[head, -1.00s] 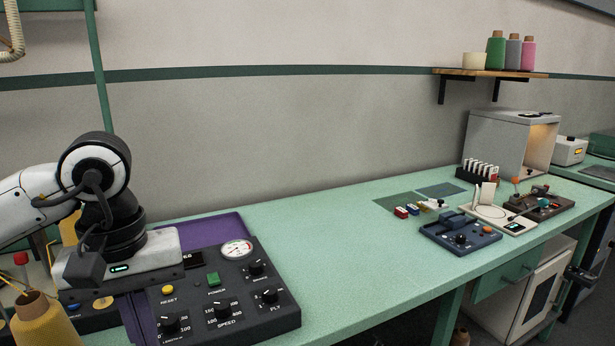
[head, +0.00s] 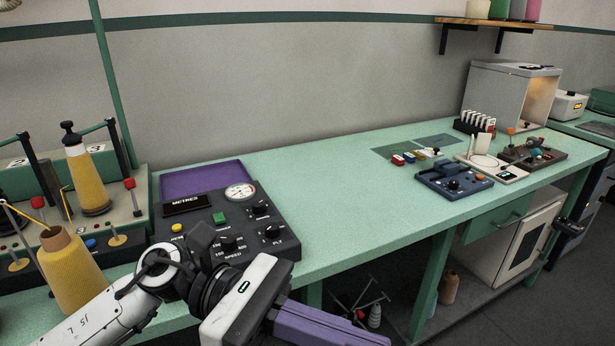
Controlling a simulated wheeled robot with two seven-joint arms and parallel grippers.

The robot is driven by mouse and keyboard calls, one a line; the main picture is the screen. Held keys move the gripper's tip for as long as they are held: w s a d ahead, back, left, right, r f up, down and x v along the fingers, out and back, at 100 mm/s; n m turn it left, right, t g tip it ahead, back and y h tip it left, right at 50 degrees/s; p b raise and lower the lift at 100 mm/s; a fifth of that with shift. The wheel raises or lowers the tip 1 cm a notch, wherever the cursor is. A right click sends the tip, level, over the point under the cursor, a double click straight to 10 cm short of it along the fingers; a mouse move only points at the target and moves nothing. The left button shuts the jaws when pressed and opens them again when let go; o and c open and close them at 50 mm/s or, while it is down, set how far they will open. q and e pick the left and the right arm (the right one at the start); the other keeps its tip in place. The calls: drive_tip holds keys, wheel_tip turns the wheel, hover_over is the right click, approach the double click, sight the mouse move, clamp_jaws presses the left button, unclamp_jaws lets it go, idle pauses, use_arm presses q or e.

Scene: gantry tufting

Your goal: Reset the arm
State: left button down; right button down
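My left arm comes in from the lower left. Its white and black wrist hangs low in front of the control panel, over the bench's front edge. My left gripper (head: 335,325) shows a purple finger part pointing to the lower right, partly cut off by the bottom of the picture. No gap between fingers can be made out, and nothing is visibly held. The wrist hides the lower front of the black control panel (head: 285,236), which has a dial, knobs and a green button. My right gripper is out of view.
A yellow yarn cone (head: 70,272) stands close to my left arm, with a second cone (head: 88,180) on the machine behind. A purple tray (head: 203,180) lies behind the panel. The green bench (head: 350,195) is clear in the middle. A blue device (head: 455,183) stands farther right.

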use_arm(q)
drive_tip(key=w+a+n+t+h, duration=0.1)
drive_tip(key=w+n+t+h, duration=0.25)
drive_tip(key=n+t, duration=0.45)
drive_tip(key=w+a+n+t+h, duration=0.1)
drive_tip(key=w+n+t+h, duration=0.3)
drive_tip(key=n, duration=0.8)
drive_tip(key=w+a+f+n+t+y, duration=0.3)
drive_tip(key=a+f+n+t+y, duration=0.3)
drive_tip(key=n, duration=0.4)
drive_tip(key=w+a+f+n+t+y, duration=0.3)
drive_tip(key=w+f+n+t+y, duration=0.15)
drive_tip(key=f+n+y, duration=0.45)
drive_tip(key=s+a+f+n+g+y, duration=0.25)
drive_tip(key=f+n, duration=0.25)
drive_tip(key=f, duration=0.3)
drive_tip(key=s+a+f+n+g+y, duration=0.1)
drive_tip(key=s+a+f+n+y, duration=0.1)
drive_tip(key=s+a+f+n, duration=0.4)
drive_tip(key=s+a+f+n+g+y, duration=0.1)
drive_tip(key=s+f+n+g, duration=0.3)
drive_tip(key=s+f, duration=0.7)
wheel_tip(320, 180, down, 2)
drive_tip(key=shift+a+f+n+g+y, duration=0.1)
drive_tip(key=shift+a+n+g+y, duration=0.25)
drive_tip(key=shift+a, duration=0.35)
